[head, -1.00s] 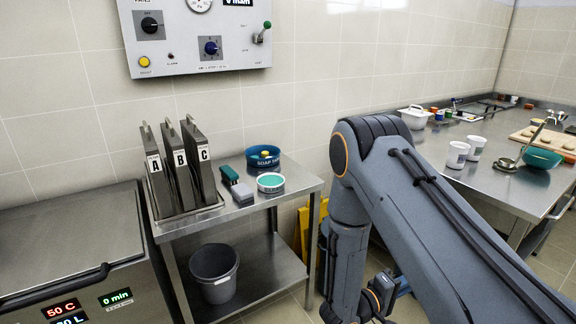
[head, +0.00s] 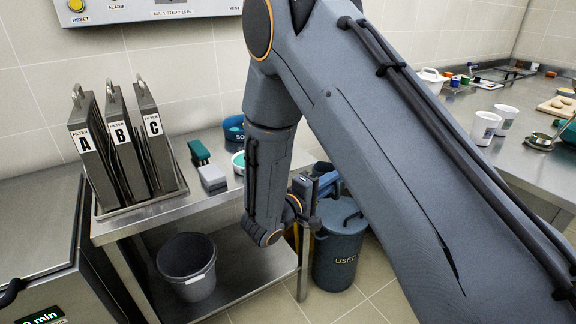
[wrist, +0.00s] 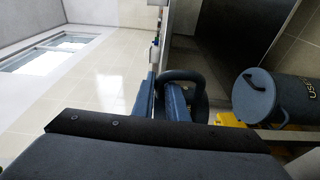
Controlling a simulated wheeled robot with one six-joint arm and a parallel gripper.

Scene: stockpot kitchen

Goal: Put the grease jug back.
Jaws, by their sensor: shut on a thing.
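My gripper (wrist: 160,105) is shut on a dark looped handle (wrist: 186,76), which looks like the grease jug's. The rest of the jug is mostly hidden behind the fingers and wrist in the wrist view, so its fill and tilt cannot be told. In the head view my gripper (head: 324,187) is partly hidden by my own arm, beside the right end of the steel side table (head: 215,203) and above the grey lidded drum marked USED (head: 340,252). The drum also shows in the wrist view (wrist: 262,98), apart from the handle, and appears sideways there.
Filter panels A, B and C (head: 122,140) stand in a rack on the side table. A green brush (head: 199,152), a grey block (head: 212,178) and a blue soap tub (head: 234,128) sit beside them. A grey bucket (head: 187,267) is on the lower shelf. Floor is clear in front.

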